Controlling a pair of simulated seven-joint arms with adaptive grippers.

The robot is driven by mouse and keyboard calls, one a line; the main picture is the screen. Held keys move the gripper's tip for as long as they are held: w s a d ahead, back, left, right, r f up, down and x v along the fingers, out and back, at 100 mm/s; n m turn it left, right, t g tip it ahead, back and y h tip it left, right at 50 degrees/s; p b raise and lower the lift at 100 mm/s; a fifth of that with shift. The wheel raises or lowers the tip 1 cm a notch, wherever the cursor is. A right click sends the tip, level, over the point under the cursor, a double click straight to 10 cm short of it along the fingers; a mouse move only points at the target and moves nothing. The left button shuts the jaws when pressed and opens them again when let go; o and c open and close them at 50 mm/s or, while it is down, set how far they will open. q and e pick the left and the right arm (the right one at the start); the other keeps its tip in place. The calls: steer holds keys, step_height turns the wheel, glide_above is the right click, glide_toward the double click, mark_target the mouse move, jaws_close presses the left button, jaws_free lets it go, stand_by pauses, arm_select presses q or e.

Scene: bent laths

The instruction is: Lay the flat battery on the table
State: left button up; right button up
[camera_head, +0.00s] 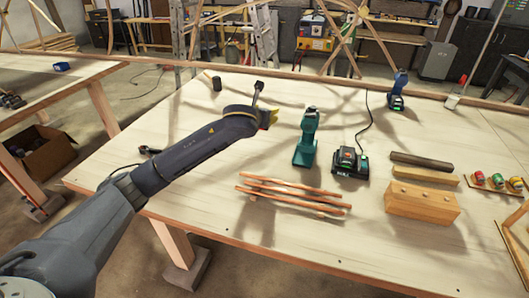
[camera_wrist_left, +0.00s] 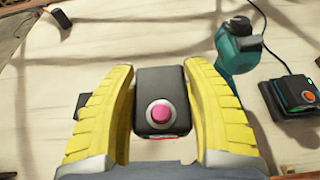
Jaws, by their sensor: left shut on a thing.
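A black battery (camera_wrist_left: 150,88) with a round pink-red button or light on its face sits between the two yellow fingers of my left gripper (camera_wrist_left: 160,105) in the left wrist view. The gripper is shut on it, over the pale wooden table (camera_head: 240,160). How high the battery is above the table I cannot tell. In the head view my left gripper (camera_head: 268,117) is left of the teal drill, and the battery is largely hidden there. My right gripper is not in view.
A teal drill (camera_head: 306,140) stands right of the gripper, beside a black charger (camera_head: 350,172) with a green light. Thin laths (camera_head: 290,194) lie near the front edge. Bare tabletop lies around the gripper.

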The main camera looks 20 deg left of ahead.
arm_select(q)
step_height(320, 180, down, 16)
steer(key=shift+f, duration=0.1)
stand_by(0.6)
steer(key=shift+f, duration=0.1)
steer(key=o, duration=1.4)
steer(key=shift+o, duration=0.2)
steer(key=v, duration=1.2)
steer(key=shift+r, duration=0.2)
